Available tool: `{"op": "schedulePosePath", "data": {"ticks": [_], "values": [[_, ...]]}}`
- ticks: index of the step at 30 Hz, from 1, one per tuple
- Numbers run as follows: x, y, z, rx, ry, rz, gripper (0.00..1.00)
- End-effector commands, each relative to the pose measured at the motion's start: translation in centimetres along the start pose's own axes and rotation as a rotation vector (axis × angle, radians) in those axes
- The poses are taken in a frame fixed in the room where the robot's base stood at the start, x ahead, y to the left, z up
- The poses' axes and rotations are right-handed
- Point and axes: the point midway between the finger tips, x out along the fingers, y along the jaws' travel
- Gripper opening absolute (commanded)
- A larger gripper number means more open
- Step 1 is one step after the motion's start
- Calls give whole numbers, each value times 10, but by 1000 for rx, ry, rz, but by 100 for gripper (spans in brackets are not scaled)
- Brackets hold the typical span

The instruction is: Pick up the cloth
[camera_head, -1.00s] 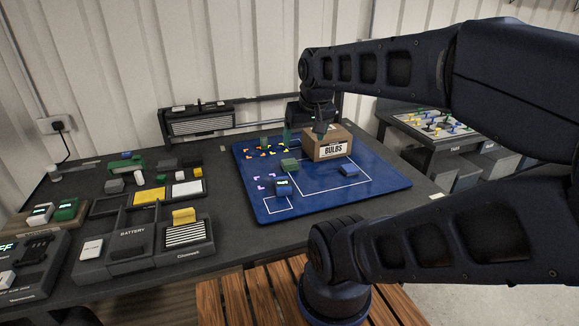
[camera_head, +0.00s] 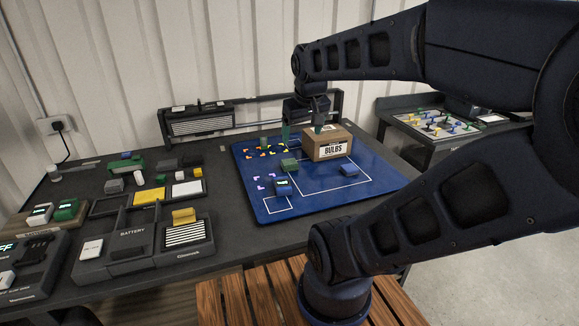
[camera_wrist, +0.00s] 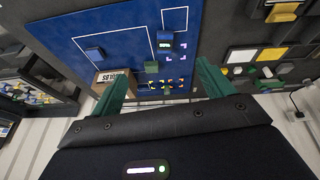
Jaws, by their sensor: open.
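No thing is clearly a cloth. A small yellow piece (camera_head: 183,216) on a striped tray at the front left may be it, but I cannot tell what it is made of. It also shows at the top right of the wrist view (camera_wrist: 284,10). My gripper (camera_head: 302,131) is over the back of the blue mat (camera_head: 325,201), beside the cardboard BULBS box (camera_head: 326,149), well away from the yellow piece. In the wrist view its green fingers (camera_wrist: 160,85) are wide apart with nothing held between them.
Small green blocks (camera_head: 290,165) and blue blocks (camera_head: 349,169) lie on the mat. Grey bins (camera_head: 127,246) and several small parts crowd the left of the dark table. A rack (camera_head: 200,121) stands at the back against the wall. The mat's front right is clear.

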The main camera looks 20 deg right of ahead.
Motion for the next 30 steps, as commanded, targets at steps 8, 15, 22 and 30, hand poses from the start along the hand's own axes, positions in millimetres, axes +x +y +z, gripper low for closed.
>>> {"op": "schedulePosePath", "data": {"ticks": [8,15,22,30], "values": [[28,14,-55,-235,-102,60,80],[61,24,-99,-444,-190,88,80],[102,32,-139,-647,-275,98,80],[160,39,-181,-888,-371,85,80]]}}
